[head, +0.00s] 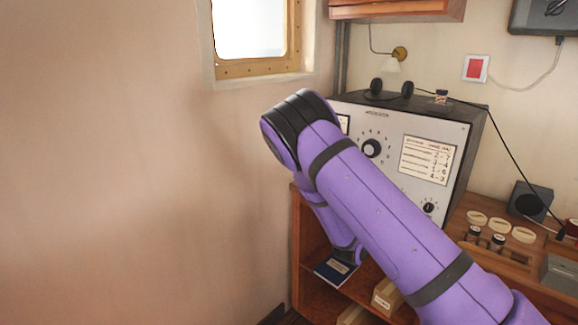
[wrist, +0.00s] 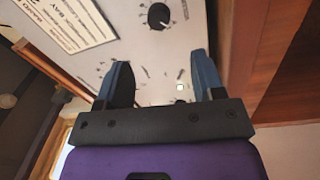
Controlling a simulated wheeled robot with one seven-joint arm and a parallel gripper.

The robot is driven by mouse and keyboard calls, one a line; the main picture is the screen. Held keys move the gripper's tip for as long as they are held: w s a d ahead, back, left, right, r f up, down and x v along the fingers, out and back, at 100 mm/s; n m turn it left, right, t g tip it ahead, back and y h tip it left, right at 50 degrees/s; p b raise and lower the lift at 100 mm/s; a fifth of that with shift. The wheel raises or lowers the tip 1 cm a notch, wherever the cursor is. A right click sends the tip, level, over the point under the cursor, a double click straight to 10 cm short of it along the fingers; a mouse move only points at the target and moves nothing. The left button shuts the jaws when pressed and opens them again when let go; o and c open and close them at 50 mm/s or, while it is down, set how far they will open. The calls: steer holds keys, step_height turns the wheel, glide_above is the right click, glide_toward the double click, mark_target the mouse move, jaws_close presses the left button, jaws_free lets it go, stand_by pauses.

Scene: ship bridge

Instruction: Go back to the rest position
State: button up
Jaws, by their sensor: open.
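My purple arm reaches across the head view, bent at a dark elbow, in front of a grey radio-like panel box (head: 440,130). My gripper is hidden behind the arm in the head view. In the wrist view my gripper (wrist: 163,85) has its two dark fingers apart with nothing between them. Beyond the fingers is the panel's pale face (wrist: 130,45) with a black knob (wrist: 158,16) and a printed card (wrist: 68,22). I cannot tell how far the fingertips are from the panel.
A wooden shelf unit (head: 297,235) below holds a dark blue book (head: 334,270) and boxes (head: 386,297). Round pale lids (head: 523,235), small dark jars and a black speaker (head: 530,200) stand at right. The pale wall (head: 130,160) at left has clear space before it.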

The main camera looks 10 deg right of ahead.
steer(key=s+a+r+m+g+y, duration=0.1)
steer(key=s+a+r+m+y, duration=0.15)
steer(key=r+y, duration=0.35)
steer(key=s+a+r+m+g+y, duration=0.1)
steer(key=s+a+r+y, duration=0.3)
steer(key=r, duration=0.4)
steer(key=s+a+r+m+g+y, duration=0.1)
steer(key=s+a+r+m+y, duration=0.15)
steer(key=r+y, duration=0.35)
steer(key=s+r+g, duration=0.1)
steer(key=s+r, duration=0.2)
steer(key=s, duration=0.6)
steer(key=s+r+g, duration=0.1)
steer(key=s+r, duration=0.3)
steer(key=s, duration=0.6)
steer(key=s+r+g+h, duration=0.1)
steer(key=s+r, duration=0.2)
steer(key=s, duration=0.7)
steer(key=shift+s+a+r, duration=0.15)
steer(key=shift+a+r, duration=0.2)
steer(key=shift+a, duration=0.1)
